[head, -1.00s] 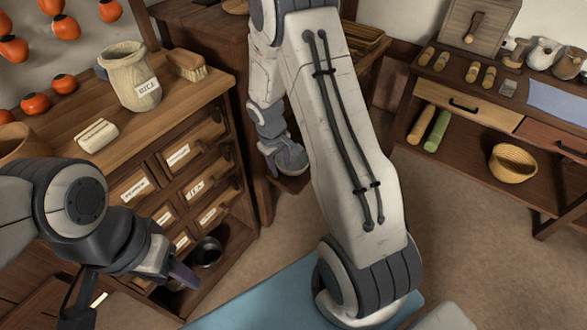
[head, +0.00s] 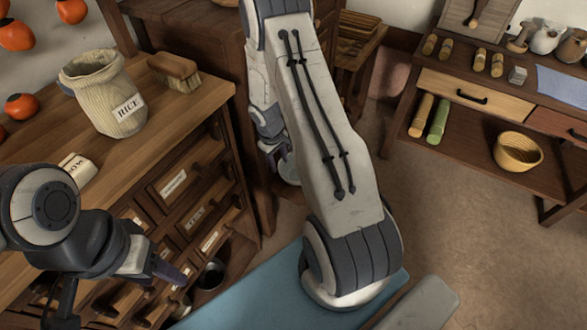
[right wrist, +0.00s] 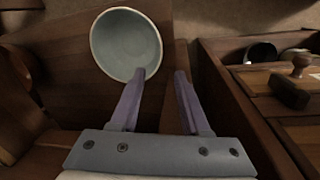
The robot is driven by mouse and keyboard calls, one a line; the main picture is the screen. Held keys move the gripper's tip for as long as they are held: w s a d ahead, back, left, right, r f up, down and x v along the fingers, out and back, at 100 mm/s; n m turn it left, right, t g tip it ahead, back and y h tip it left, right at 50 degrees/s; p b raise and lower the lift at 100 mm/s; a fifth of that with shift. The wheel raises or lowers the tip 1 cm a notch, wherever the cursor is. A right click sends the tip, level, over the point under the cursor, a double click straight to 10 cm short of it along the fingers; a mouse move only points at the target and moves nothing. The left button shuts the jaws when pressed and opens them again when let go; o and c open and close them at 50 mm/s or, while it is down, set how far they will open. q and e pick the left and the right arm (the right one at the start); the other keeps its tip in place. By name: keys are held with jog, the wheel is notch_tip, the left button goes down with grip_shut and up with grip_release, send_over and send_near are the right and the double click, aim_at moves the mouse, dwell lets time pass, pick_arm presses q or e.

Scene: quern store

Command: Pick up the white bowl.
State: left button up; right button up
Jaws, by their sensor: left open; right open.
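The white bowl (right wrist: 126,45) shows from above in the right wrist view, with a pale rim and a grey-green inside. It rests on brown wood. My right gripper (right wrist: 160,76) is open, its two fingers apart. The left finger's tip overlaps the bowl's lower right rim; I cannot tell whether it touches. The other finger is right of the bowl, outside it. In the head view the bowl (head: 289,170) is partly hidden behind my right arm. My left gripper (head: 168,272) is open in front of the drawer cabinet, away from the bowl.
The drawer cabinet (head: 200,112) at left bears a rice sack (head: 115,105) and a brush (head: 174,72). A dark bowl (head: 211,274) sits low in it. A right-hand table (head: 470,150) holds a yellow basket (head: 517,151). The floor (head: 440,235) between is mostly clear.

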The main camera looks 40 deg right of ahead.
aim_at(285, 179)
jog(key=f+b, duration=0.1)
jog(key=f, duration=0.2)
jog(key=d+f+b, duration=0.1)
jog(key=f, duration=0.2)
jog(key=d+f+b, duration=0.1)
jog(key=f+b, duration=0.1)
jog(key=f, duration=0.2)
jog(key=shift+s, duration=0.3)
jog(key=shift+a, duration=0.1)
grip_shut()
dwell(0.9)
